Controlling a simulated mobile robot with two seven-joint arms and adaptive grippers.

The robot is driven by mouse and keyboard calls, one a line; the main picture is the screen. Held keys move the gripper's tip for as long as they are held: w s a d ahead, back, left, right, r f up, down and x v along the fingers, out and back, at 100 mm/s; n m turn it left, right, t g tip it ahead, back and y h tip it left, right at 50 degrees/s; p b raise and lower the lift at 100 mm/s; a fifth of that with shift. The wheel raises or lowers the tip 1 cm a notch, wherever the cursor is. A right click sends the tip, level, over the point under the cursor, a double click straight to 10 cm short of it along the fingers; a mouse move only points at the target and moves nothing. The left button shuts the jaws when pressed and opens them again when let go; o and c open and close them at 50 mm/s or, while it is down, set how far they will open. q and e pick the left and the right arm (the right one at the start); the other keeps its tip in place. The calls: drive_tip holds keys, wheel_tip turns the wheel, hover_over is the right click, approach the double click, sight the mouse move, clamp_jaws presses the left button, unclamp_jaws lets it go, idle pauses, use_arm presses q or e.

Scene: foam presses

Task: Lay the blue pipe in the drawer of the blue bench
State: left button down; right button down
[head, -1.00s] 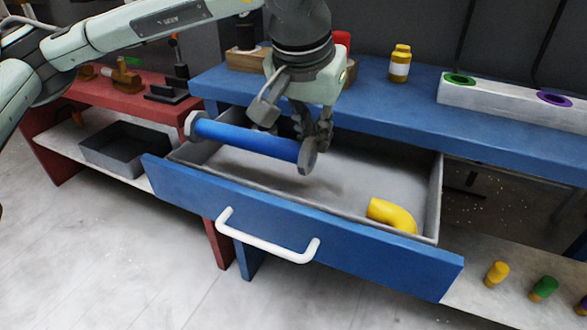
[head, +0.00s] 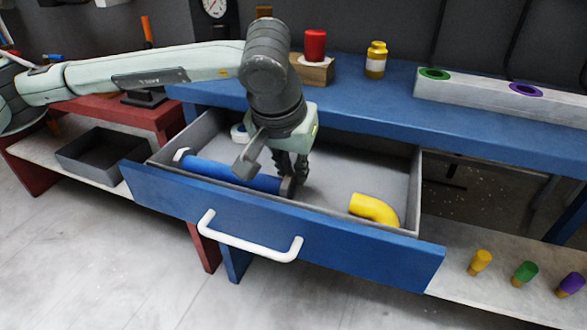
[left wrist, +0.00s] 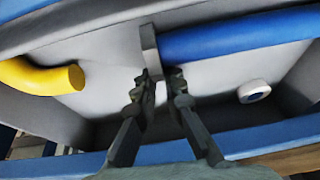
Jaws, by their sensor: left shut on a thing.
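The blue pipe (head: 230,174), with grey end flanges, is inside the open drawer (head: 330,168) of the blue bench (head: 480,118), along its front wall at the left. I cannot tell whether it rests on the drawer floor. My left gripper (head: 290,178) is shut on the pipe near its right end, pointing down. In the left wrist view the pipe (left wrist: 235,35) runs off to the right, and the gripper fingers (left wrist: 160,85) are beside its flange. A yellow pipe elbow (head: 374,209) lies in the drawer at the right. My right gripper is not in view.
A pale ring (left wrist: 254,91) lies in the drawer. The drawer's white handle (head: 250,244) faces front. A red jar (head: 315,46) and a yellow jar (head: 376,60) stand on the bench. A grey bin (head: 98,156) sits under the red bench at left.

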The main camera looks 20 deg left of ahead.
use_arm(q)
drive_tip(key=c, duration=2)
unclamp_jaws()
drive_tip(key=o, duration=0.4)
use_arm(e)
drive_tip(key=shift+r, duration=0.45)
use_arm(q)
drive_tip(key=shift+r, duration=0.1)
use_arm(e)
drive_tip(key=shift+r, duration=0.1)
use_arm(q)
drive_tip(key=shift+s+r, duration=0.1)
drive_tip(key=shift+r, duration=0.2)
drive_tip(key=v, duration=1.1)
drive_tip(key=shift+s+r, duration=0.15)
drive_tip(key=shift+s, duration=0.05)
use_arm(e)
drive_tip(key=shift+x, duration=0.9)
use_arm(q)
drive_tip(key=shift+d, duration=0.1)
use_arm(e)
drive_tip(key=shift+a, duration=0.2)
